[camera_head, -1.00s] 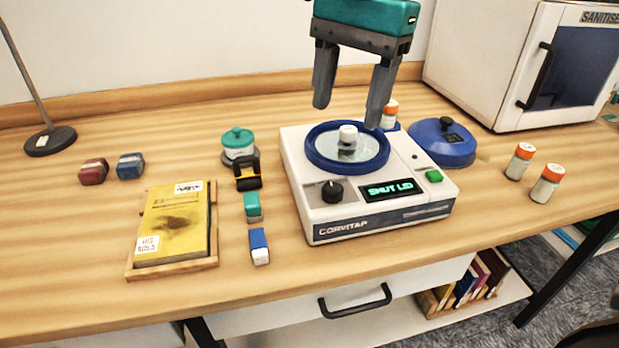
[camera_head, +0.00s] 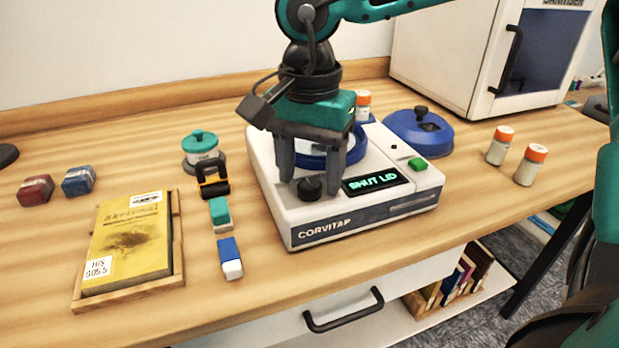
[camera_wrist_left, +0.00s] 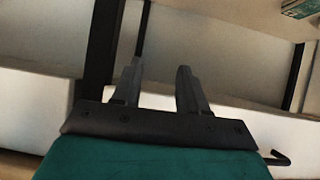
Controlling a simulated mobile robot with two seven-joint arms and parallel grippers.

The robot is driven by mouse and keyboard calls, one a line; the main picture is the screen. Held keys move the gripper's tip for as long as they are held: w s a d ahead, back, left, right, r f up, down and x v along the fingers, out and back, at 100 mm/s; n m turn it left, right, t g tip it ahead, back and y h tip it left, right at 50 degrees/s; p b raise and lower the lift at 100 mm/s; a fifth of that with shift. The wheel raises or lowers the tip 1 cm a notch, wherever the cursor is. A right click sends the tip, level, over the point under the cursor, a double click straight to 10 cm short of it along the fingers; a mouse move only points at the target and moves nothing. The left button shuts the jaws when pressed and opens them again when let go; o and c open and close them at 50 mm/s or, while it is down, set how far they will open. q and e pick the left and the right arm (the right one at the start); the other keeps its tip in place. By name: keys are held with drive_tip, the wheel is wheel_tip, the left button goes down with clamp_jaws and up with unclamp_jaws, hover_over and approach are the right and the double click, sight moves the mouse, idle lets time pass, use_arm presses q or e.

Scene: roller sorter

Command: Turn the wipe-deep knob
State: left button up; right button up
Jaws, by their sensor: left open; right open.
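The black knob (camera_head: 310,187) sits on the front left of the white machine (camera_head: 285,222) marked CORVITAP, left of its lit display (camera_head: 376,183) reading SHUT LID. My right gripper (camera_head: 312,178) is open and empty, pointing down, with its fingers around or just above the knob; I cannot tell whether they touch it. The gripper hides most of the blue-rimmed round bowl (camera_head: 356,150) behind it. My left gripper (camera_wrist_left: 152,85) shows only in the left wrist view, open and empty.
A blue lid (camera_head: 405,133) lies right of the machine. Two orange-capped bottles (camera_head: 500,147) stand farther right.

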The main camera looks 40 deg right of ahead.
drive_tip(key=shift+f, duration=0.5)
drive_tip(key=c, duration=1)
